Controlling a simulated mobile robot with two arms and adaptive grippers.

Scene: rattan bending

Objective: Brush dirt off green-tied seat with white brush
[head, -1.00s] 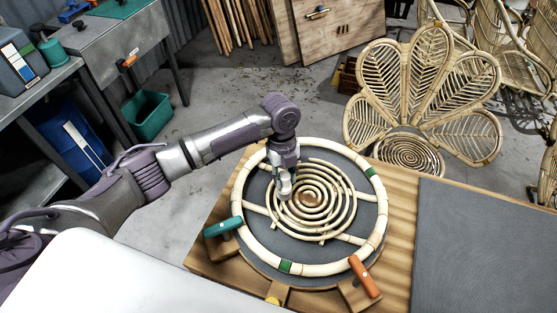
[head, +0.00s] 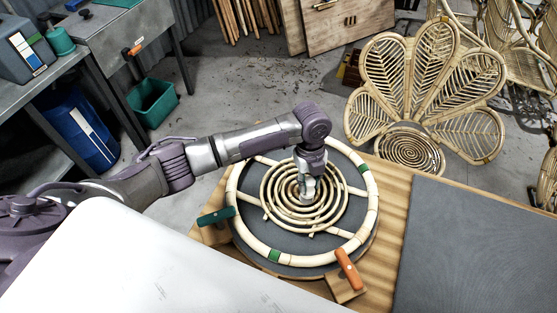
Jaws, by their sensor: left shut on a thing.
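The green-tied seat (head: 373,208) is a pale rattan ring with green ties and a rattan spiral inside. It lies flat on a round dark board on the wooden bench. My left gripper (head: 307,188) points down over the spiral's middle, shut on a small pale thing that looks like the white brush (head: 306,199). The brush is mostly hidden by the fingers, and I cannot tell whether it touches the rattan. Any dirt at the spiral's centre is hidden by the gripper. My right gripper is out of view.
A teal-handled clamp (head: 216,216) and an orange-handled clamp (head: 348,269) stand at the ring's near edge. A dark mat (head: 470,250) covers the bench's right side, clear of objects. A petal-backed rattan chair (head: 425,90) stands behind; a green bin (head: 152,104) is at left.

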